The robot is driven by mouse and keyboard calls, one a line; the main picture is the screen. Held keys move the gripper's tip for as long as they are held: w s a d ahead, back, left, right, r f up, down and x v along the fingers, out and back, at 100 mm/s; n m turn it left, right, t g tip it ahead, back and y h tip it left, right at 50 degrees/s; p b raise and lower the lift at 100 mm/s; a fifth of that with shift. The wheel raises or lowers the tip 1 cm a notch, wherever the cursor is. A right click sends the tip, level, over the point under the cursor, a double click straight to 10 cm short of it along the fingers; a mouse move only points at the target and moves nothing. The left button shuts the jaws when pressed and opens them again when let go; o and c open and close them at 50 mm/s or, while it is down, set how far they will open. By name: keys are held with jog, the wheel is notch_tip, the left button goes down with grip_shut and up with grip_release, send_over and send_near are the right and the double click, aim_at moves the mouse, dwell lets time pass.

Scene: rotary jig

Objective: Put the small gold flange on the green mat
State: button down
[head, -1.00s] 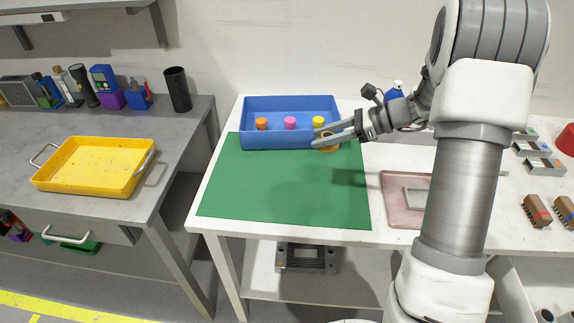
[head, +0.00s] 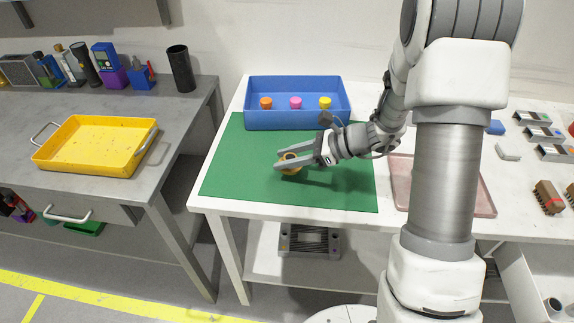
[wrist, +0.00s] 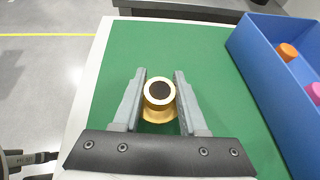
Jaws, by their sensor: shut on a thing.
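The small gold flange (head: 289,163) is between the fingers of my gripper (head: 292,157), over the middle of the green mat (head: 240,180). In the wrist view the flange (wrist: 158,98) shows a round gold collar with a dark centre and a wider base. The gripper (wrist: 159,95) is shut on it, one finger on each side. The green mat (wrist: 195,50) fills the ground behind it. I cannot tell whether the flange touches the mat or hangs just above it.
A blue bin (head: 298,117) with orange, pink and yellow pieces stands at the mat's back edge. A pinkish tray (head: 480,198) lies to the right, partly behind my arm. A yellow tray (head: 95,150) sits on the grey bench at left. The mat's left and front parts are clear.

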jog(key=shift+f, duration=1.1)
jog(key=shift+f+b, duration=0.25)
jog(key=shift+b, duration=0.05)
jog(key=shift+c, duration=2.2)
grip_release()
jog(key=shift+r, duration=0.15)
